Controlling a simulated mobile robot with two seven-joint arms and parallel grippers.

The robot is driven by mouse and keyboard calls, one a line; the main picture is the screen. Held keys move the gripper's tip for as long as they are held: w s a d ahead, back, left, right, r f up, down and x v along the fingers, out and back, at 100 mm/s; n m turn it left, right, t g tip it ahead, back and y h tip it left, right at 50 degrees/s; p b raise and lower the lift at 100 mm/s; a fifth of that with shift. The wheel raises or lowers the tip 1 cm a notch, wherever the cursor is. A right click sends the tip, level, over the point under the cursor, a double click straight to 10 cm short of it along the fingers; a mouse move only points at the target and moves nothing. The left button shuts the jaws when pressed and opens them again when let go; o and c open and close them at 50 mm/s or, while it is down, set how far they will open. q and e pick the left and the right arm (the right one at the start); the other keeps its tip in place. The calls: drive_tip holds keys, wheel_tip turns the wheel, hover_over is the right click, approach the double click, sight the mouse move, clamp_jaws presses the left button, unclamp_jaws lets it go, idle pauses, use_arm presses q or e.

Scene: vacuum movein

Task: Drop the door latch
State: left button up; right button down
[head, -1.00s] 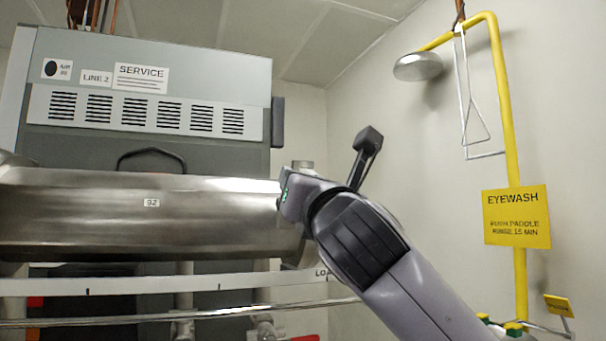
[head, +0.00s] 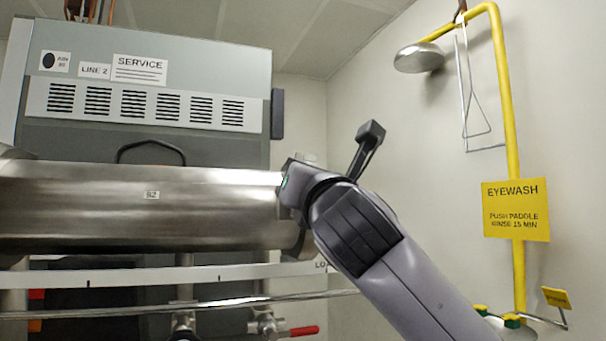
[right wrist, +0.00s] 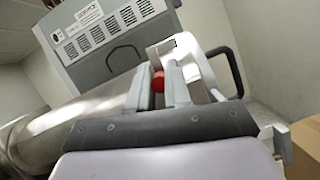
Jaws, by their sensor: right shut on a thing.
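My right gripper (right wrist: 158,90) shows in the right wrist view, its two grey fingers close together on a small red knob (right wrist: 158,81). The rest of what the knob belongs to is hidden, so I cannot tell the latch's angle. In the head view my right arm comes in from the lower right and its wrist is at the right end of a polished steel cylinder (head: 130,212). The fingers and knob are hidden there. My left gripper is not in view.
A grey service cabinet (head: 145,100) with vents stands behind the cylinder. A pale rail (head: 130,277) runs below it, with a red-handled valve (head: 303,331) underneath. At right are a yellow eyewash pipe (head: 507,110) and sign (head: 516,210). A cardboard box (right wrist: 306,138) shows at the right wrist view's edge.

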drive_tip(key=shift+w+d+f+m+g+h, duration=0.25)
drive_tip(key=shift+m+h, duration=0.45)
drive_tip(key=shift+m, duration=0.7)
drive_tip(key=shift+s+d+m+g+h, duration=0.1)
drive_tip(key=shift+d+m+h, duration=0.45)
drive_tip(key=shift+m, duration=0.85)
drive_tip(key=shift+w+d+f+m+g+h, duration=0.15)
drive_tip(key=shift+m+h, duration=0.7)
drive_tip(key=shift+m, duration=0.55)
drive_tip(key=c, duration=1.1)
unclamp_jaws()
